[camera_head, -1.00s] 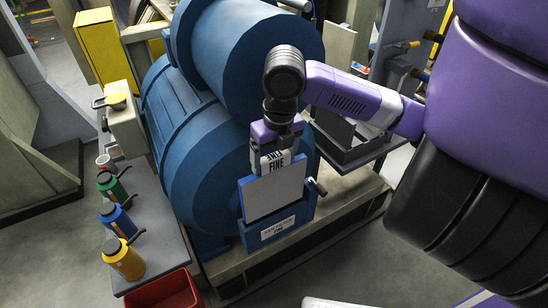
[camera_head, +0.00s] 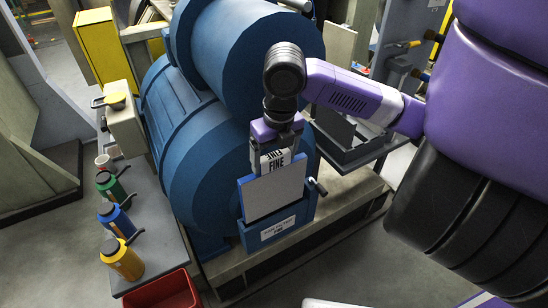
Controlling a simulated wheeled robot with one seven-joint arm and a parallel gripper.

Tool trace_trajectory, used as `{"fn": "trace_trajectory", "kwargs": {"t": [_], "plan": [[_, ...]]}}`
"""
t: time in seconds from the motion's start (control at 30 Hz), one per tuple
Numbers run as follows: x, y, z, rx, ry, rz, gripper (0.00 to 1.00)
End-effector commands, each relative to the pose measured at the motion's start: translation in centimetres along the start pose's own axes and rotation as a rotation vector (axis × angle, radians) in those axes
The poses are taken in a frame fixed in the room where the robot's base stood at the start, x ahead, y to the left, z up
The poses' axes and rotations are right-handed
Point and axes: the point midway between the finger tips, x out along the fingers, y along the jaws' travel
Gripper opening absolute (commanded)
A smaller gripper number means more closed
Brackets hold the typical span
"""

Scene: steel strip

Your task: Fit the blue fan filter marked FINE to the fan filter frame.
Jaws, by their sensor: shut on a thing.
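The blue fan filter (camera_head: 272,192) is a flat grey panel with a blue edge and a white tab marked FINE at its top. My gripper (camera_head: 276,154) is shut on that tab from above and holds the filter upright. The filter stands at the front of the large blue drum. Its lower edge meets the blue fan filter frame (camera_head: 250,238), which bears a white label also reading FINE. The frame's slot is hidden behind the filter, so I cannot tell how deep the filter sits in it.
A crank handle (camera_head: 319,187) sticks out just right of the filter. On the grey bench at left stand a yellow bottle (camera_head: 123,260), a blue bottle (camera_head: 115,220), a green bottle (camera_head: 111,187) and cups. A red bin (camera_head: 163,291) stands below. A dark tray (camera_head: 352,150) lies behind right.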

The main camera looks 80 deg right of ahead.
Motion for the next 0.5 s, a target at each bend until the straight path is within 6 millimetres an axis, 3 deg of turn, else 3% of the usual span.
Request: {"fn": "trace_trajectory", "kwargs": {"t": [0.5], "plan": [[0.50, 0.00, -0.08, 0.000, 0.000, 0.000, 0.09]]}}
